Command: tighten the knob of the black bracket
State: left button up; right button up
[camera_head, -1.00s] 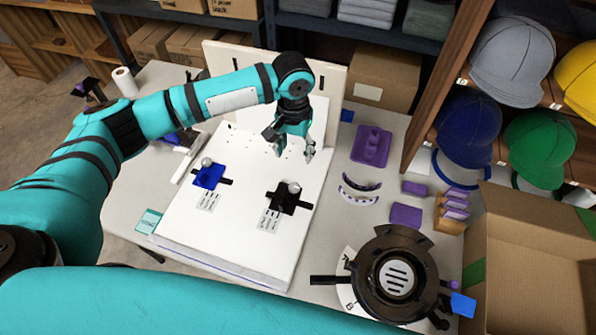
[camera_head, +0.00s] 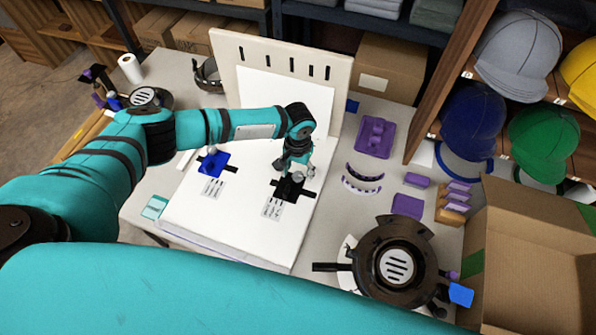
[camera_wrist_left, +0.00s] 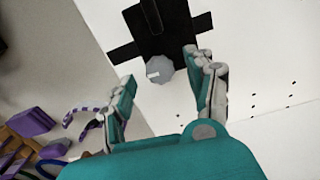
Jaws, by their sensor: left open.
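The black bracket (camera_head: 290,188) lies on the white board (camera_head: 238,232), with a printed label beside it. Its grey knob (camera_wrist_left: 160,70) shows in the left wrist view, with a small white mark on its face. My left gripper (camera_head: 294,172) is over the bracket in the head view and partly hides the knob. In the left wrist view the left gripper (camera_wrist_left: 166,88) is open, with one finger on each side of the knob, apart from it. My right gripper is not in view.
A blue bracket (camera_head: 213,163) with a grey knob sits left on the board. An upright slotted panel (camera_head: 285,62) stands behind. Purple parts (camera_head: 375,137) lie to the right, near a black round device (camera_head: 396,262) and an open cardboard box (camera_head: 530,265).

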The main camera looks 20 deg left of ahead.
pick_arm(q)
jog(key=shift+f, duration=0.7)
jog(key=c, duration=1.1)
jog(key=shift+c, duration=0.2)
